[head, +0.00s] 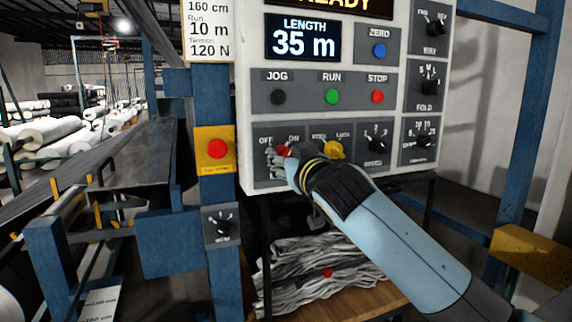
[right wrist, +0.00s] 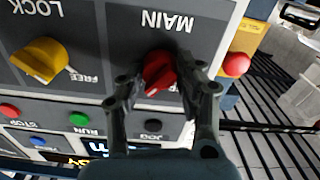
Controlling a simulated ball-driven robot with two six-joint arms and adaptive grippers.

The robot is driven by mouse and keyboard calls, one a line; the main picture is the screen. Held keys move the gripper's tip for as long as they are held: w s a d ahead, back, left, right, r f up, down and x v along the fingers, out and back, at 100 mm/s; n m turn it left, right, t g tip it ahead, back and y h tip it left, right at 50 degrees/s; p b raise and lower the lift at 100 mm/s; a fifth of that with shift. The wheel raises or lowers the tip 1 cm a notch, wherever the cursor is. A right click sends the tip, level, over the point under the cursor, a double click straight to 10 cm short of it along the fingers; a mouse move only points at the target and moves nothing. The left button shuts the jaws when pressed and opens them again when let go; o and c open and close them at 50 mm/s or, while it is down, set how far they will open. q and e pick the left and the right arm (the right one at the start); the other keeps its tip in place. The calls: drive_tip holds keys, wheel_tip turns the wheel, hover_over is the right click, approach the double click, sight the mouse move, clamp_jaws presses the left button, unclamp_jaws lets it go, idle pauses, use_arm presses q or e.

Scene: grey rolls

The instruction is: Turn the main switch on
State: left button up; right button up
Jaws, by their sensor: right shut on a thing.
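The main switch is a red knob (head: 284,151) at the lower left of the control panel, under the OFF and ON marks. In the right wrist view the red knob (right wrist: 159,70) sits under the upside-down word MAIN, between the two fingers of my right gripper (right wrist: 158,90). My right gripper (head: 283,160) is shut on the knob in the head view too. The fingers hide part of the knob, so I cannot tell for sure which mark it points at. My left gripper is in neither view.
A yellow knob (head: 334,149) is right of the main switch. Black, green (head: 332,96) and red buttons lie above it. A red button on a yellow plate (head: 226,160) is on the blue post at left. Grey cloth (head: 310,270) lies piled below the panel.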

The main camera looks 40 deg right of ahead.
drive_tip(key=shift+f+m+b, duration=0.2)
drive_tip(key=shift+m+b, duration=0.2)
drive_tip(key=shift+m, duration=0.6)
drive_tip(key=o, duration=1.2)
drive_tip(key=shift+r, duration=0.15)
drive_tip(key=shift+c, duration=0.2)
drive_tip(key=shift+s, duration=0.1)
drive_tip(key=v, duration=1.2)
